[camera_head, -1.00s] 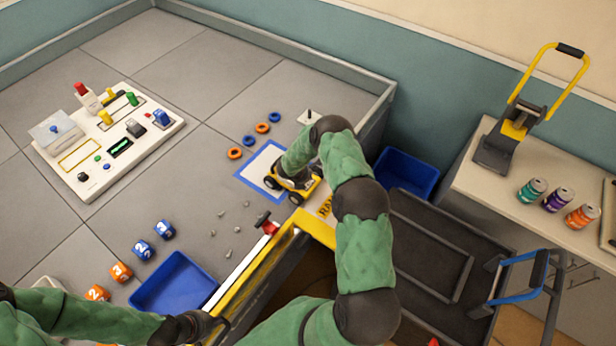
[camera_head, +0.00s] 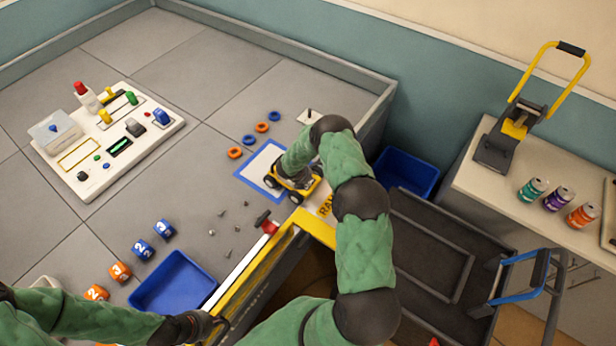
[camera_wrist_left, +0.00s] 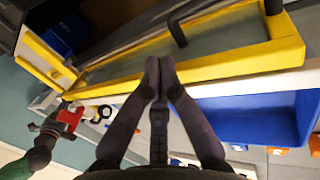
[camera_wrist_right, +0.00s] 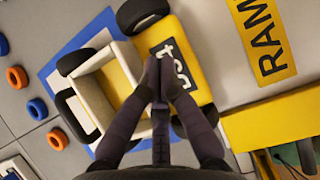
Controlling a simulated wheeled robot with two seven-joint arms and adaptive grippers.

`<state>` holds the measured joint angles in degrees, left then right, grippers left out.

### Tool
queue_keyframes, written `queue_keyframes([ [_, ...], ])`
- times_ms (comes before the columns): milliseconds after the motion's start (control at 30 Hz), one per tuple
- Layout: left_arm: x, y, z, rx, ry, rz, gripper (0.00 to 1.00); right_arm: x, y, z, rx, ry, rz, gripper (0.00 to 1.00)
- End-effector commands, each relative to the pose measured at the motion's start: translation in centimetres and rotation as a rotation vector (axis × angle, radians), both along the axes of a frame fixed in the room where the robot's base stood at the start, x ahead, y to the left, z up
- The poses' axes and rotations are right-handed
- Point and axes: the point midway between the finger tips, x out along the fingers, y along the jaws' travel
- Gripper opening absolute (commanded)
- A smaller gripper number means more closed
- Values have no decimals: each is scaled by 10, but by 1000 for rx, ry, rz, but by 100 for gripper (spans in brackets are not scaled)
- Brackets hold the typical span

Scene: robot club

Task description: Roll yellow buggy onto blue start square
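The yellow buggy (camera_head: 309,190), with black wheels and an open pale bed, sits at the right of the blue start square (camera_head: 243,176), a blue outline around white. In the right wrist view the buggy (camera_wrist_right: 190,52) overlaps the blue border (camera_wrist_right: 62,50) with its bed end; its other end lies outside, toward the ramp. My right gripper (camera_wrist_right: 160,65) has its fingertips together over the buggy's middle, by its number plate; contact is unclear. In the head view my right forearm hides part of the buggy. My left gripper (camera_wrist_left: 158,65) is shut and empty above the yellow-edged rim.
A yellow RAMP label (camera_head: 325,205) lies right of the buggy. Orange and blue rings (camera_head: 249,141) lie behind the square. Small grey bits (camera_head: 228,226), a red-and-black piece (camera_head: 267,222), a blue tray (camera_head: 174,286) and numbered blocks (camera_head: 142,249) are in front and left.

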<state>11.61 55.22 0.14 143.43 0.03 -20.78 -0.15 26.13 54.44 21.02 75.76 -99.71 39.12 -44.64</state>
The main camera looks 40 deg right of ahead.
Motion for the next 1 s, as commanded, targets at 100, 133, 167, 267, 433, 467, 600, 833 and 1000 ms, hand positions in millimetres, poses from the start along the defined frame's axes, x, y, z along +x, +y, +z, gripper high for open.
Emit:
queue_keyframes([
  [100, 0, 0, -8, 0, 0, 0, 0, 0, 0, -7, 0, 0, 0, 0],
  [133, 0, 0, -9, 0, 0, 0, 0, 0, 0, -8, 0, 0, 0, 0],
  [167, 0, 0, -10, 0, 0, 0, 0, 0, 0, -9, 0, 0, 0, 0],
  [267, 0, 0, -14, 0, 0, 0, 0, 0, 0, -12, 0, 0, 0, 0],
  [433, 0, 0, -22, 0, 0, 0, 0, 0, 0, -18, 0, 0, 0, 0],
  [467, 0, 0, -23, 0, 0, 0, 0, 0, 0, -19, 0, 0, 0, 0],
  [600, 0, 0, -29, 0, 0, 0, 0, 0, 0, -24, -1, -1, 1, 0],
  [833, 0, 0, -35, 0, 0, 0, 0, 0, 0, -29, 0, 0, 0, 0],
  [1000, 0, 0, -34, 0, 0, 0, 0, -1, 0, -30, 1, 3, 0, 0],
])
